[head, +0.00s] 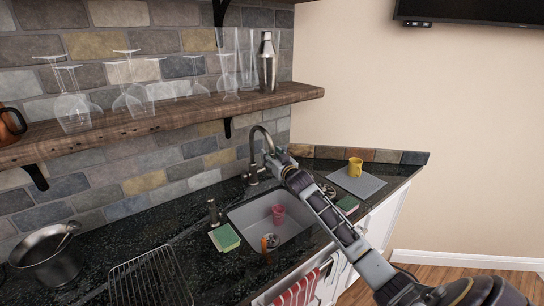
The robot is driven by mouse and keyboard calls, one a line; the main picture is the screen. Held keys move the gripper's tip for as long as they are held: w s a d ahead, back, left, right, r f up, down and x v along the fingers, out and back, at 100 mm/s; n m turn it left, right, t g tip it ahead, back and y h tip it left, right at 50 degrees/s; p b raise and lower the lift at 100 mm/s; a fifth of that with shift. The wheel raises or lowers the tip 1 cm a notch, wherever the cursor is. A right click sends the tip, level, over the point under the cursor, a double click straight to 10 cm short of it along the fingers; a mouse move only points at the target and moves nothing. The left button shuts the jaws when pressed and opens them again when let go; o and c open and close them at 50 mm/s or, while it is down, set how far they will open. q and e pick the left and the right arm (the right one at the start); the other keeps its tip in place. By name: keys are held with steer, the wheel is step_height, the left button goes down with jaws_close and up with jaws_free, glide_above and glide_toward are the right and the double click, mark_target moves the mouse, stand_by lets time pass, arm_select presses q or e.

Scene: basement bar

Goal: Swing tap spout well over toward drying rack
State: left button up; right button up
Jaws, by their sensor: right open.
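The tap (253,161) is dark metal with a high curved spout and stands behind the sink (248,220). Its spout arcs toward the right, and its tip end is by my right gripper (272,157). My right gripper is open at the spout's outer side; its fingers are small here, and I cannot tell whether they touch the spout. The drying rack (148,276), a wire rack, lies on the counter at the lower left, left of the sink. My left gripper is not in view.
A pink cup (278,213) is in the sink. A green sponge or cloth (225,237) lies at its left edge. A steel pot (47,258) stands far left. A yellow mug (355,167) stands on a grey mat (366,186). Glasses line the wooden shelf (180,117) above.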

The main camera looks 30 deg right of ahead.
steer(key=shift+c, duration=0.2)
jaws_close()
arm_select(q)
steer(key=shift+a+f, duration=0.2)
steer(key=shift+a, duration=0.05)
arm_select(e)
steer(key=shift+a+h, duration=0.25)
steer(key=shift+h, duration=0.05)
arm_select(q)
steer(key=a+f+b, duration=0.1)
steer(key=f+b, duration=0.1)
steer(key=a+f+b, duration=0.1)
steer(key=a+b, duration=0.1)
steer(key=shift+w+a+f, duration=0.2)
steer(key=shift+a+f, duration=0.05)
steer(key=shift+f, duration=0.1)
arm_select(e)
steer(key=w+a+m+g+h, duration=0.1)
steer(key=w+a+m+h, duration=0.1)
steer(key=a, duration=0.7)
steer(key=shift+w+m+h, duration=0.15)
steer(key=shift+m+h, duration=0.25)
steer(key=shift+h, duration=0.4)
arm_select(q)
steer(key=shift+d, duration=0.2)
